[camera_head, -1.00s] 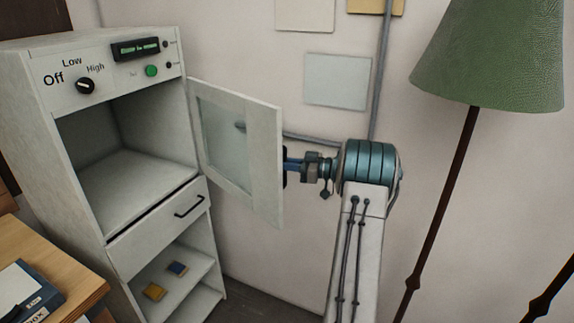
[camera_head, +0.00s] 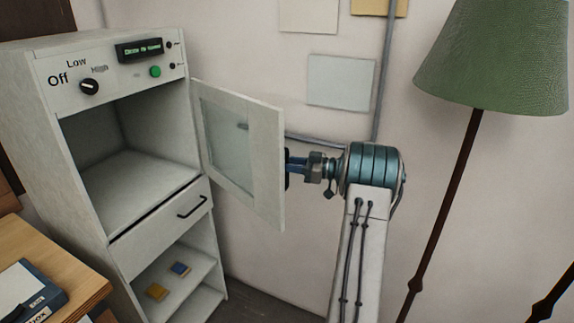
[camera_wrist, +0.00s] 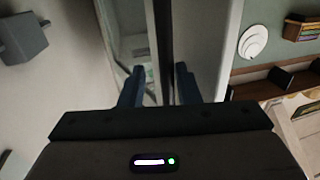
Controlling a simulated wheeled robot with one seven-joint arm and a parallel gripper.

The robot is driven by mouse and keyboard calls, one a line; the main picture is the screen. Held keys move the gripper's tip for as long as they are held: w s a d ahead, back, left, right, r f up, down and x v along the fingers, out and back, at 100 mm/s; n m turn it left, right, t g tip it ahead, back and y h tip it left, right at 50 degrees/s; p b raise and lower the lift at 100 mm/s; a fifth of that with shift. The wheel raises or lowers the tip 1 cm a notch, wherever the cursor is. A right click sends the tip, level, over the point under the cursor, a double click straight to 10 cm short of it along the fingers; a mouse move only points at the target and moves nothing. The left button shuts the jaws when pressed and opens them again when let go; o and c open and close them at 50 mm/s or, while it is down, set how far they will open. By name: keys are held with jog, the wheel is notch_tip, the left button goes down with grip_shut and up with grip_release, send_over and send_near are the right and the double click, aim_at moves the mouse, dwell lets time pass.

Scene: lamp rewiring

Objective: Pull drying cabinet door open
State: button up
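The drying cabinet (camera_head: 115,228) stands at the left in the head view. Its door (camera_head: 268,150), a white frame with a glass pane (camera_head: 226,130), stands swung wide open to the right, baring the empty upper compartment (camera_head: 130,150). My gripper (camera_head: 289,165) is at the door's outer edge, partly hidden behind it. Contact with the door cannot be told. No door handle is clearly visible.
A floor lamp with a green shade (camera_head: 495,60) stands to the right of my arm. The wall, with a grey conduit (camera_head: 384,70), is close behind the door. A wooden table (camera_head: 75,265) with a dark box (camera_head: 35,295) is at the lower left.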

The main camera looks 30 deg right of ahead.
jog(key=b+v, duration=0.3)
jog(key=v, duration=1)
jog(key=shift+s+d+b, duration=0.25)
jog(key=shift+s+b, duration=0.05)
